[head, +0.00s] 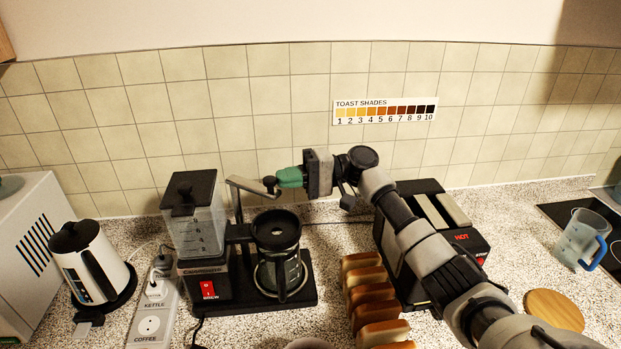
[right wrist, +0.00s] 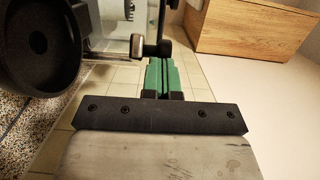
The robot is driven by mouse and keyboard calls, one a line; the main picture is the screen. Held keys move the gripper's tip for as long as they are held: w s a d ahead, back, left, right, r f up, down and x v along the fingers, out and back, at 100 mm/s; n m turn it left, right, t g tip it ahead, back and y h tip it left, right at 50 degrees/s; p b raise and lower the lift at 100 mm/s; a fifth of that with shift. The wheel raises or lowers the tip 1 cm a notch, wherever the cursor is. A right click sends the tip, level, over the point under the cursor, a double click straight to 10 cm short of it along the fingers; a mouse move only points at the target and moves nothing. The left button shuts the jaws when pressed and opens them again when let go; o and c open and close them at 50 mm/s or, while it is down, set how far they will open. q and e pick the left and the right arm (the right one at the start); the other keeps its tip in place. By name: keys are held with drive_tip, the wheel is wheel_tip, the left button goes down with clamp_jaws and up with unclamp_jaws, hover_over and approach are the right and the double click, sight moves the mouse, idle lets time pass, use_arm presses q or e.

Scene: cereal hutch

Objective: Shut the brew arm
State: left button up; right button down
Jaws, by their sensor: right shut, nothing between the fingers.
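The coffee maker (head: 203,285) stands at centre left, with a clear water tank and a glass carafe (head: 282,272) under a round black top (head: 276,230). Its grey brew arm (head: 247,186) reaches out above the machine, angled, with a dark knob-like end, apart from the black top. My right gripper (head: 289,178) has green fingertips, shut and empty, beside the arm's end; I cannot tell whether they touch. The green fingers (right wrist: 163,78) also show in the right wrist view, close to dark parts. My left gripper is not in view.
A toaster (head: 452,232) and several bread slices (head: 370,292) stand right of the coffee maker. A kettle (head: 90,262) and a power strip (head: 153,320) are at left. A blue-handled jug (head: 580,240) and a round wooden board (head: 554,309) are at right. The tiled wall is close behind.

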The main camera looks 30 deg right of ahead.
drive_tip(key=s+d+b, duration=0.1)
drive_tip(key=d+b, duration=0.4)
drive_tip(key=d, duration=0.6)
drive_tip(key=shift+f, duration=0.2)
drive_tip(key=shift+s+a+f, duration=0.1)
